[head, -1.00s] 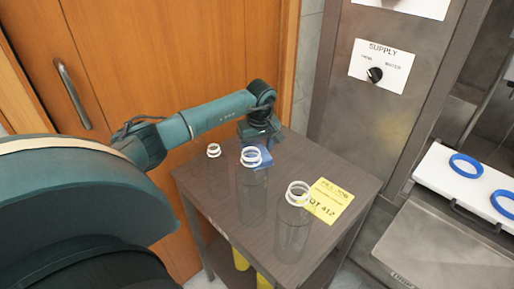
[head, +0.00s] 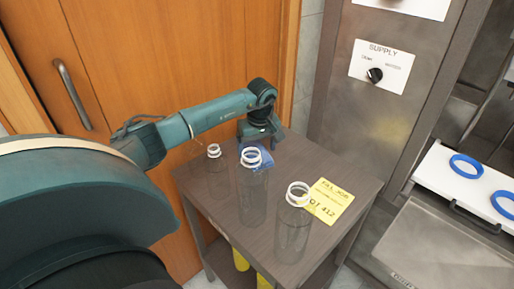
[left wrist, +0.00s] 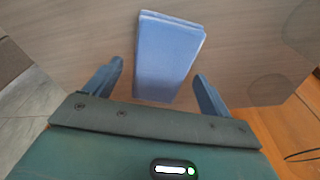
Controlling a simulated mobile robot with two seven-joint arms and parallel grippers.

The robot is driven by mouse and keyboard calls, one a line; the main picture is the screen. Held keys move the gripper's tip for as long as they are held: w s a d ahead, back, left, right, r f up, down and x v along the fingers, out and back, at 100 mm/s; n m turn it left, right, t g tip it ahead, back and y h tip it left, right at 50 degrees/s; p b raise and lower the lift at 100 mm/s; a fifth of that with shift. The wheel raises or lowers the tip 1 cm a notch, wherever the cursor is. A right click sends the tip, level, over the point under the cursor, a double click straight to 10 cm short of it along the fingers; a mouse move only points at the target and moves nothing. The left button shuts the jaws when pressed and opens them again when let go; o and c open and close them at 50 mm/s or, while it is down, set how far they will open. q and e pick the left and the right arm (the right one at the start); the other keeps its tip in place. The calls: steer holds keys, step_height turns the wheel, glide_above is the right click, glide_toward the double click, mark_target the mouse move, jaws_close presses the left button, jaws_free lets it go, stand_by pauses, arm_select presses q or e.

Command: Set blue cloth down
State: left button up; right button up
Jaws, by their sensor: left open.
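The blue cloth (head: 264,158), a folded pad, lies on the dark table (head: 300,160) near its back edge, partly hidden behind a clear bottle. In the left wrist view the cloth (left wrist: 168,50) lies flat on the tabletop, its near end between the spread fingers. My left gripper (head: 262,140) is just behind and above the cloth. In the left wrist view my left gripper (left wrist: 160,72) is open, with gaps on both sides of the cloth. My right gripper is not in view.
Clear bottles with white neck rings stand on the table: a tall one (head: 253,195) before the cloth, another (head: 293,225) at front right, a small one (head: 215,160) at left. A yellow sheet (head: 328,200) lies at right. Blue rings (head: 466,166) sit on a white tray.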

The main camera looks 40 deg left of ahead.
arm_select(q)
step_height(320, 180, up, 12)
steer(key=d, duration=0.1)
steer(key=shift+s+d+f, duration=0.25)
steer(key=shift+s, duration=0.15)
